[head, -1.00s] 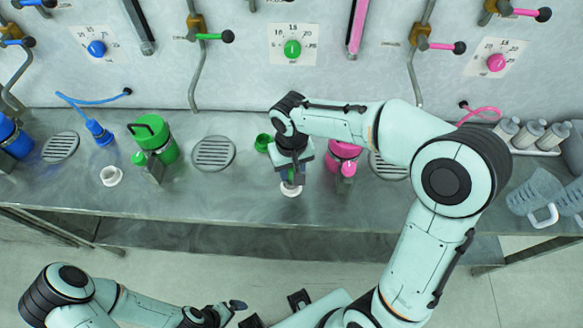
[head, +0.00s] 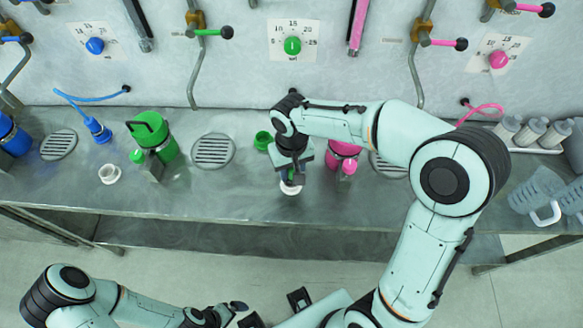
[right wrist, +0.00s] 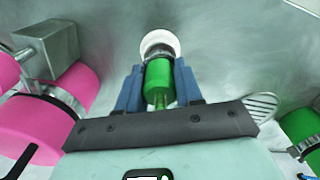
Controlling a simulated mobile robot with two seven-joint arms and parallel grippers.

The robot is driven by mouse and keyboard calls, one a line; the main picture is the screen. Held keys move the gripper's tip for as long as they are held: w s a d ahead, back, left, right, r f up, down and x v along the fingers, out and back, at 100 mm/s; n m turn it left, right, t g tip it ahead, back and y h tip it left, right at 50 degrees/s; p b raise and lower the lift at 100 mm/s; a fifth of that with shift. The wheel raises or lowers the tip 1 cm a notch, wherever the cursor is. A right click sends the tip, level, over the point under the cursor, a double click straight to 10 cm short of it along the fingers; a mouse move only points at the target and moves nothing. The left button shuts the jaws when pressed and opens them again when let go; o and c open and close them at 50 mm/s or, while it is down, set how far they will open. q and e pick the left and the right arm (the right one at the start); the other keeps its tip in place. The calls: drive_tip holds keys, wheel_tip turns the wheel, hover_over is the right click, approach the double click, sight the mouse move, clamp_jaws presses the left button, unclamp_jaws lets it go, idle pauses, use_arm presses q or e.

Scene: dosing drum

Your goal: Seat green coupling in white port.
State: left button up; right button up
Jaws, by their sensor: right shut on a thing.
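My right gripper (head: 291,175) points down at the bench top, right of the middle drain grate. In the right wrist view its blue fingers (right wrist: 159,92) are shut on the green coupling (right wrist: 159,80). The white port (right wrist: 159,41) is a round ring just beyond the coupling's far end. That end overlaps the ring's near edge in the picture; I cannot tell whether it is inside. In the head view the port (head: 291,188) shows just below the gripper, which hides most of the coupling. My left gripper (head: 236,309) is at the bottom edge, its jaws unclear.
A pink drum (head: 343,163) stands close right of the gripper. A green drum (head: 159,134) and another white ring (head: 110,174) are to the left. The bench front between the two white rings is clear.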

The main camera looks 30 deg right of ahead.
use_arm(q)
drive_tip(key=shift+f, duration=0.1)
use_arm(e)
drive_tip(key=shift+f, duration=0.1)
use_arm(q)
drive_tip(key=shift+s+f+b, duration=0.35)
drive_tip(key=shift+f+b, duration=0.15)
drive_tip(key=shift+f, duration=0.05)
use_arm(e)
drive_tip(key=shift+f, duration=0.7)
drive_tip(key=o, duration=1.2)
drive_tip(key=shift+c, duration=0.2)
drive_tip(key=shift+r+p, duration=0.95)
drive_tip(key=shift+r, duration=0.6)
drive_tip(key=shift+r+p, duration=1.15)
drive_tip(key=shift+r, duration=0.9)
use_arm(q)
drive_tip(key=w+r, duration=0.3)
drive_tip(key=r, duration=0.2)
drive_tip(key=shift+w, duration=0.2)
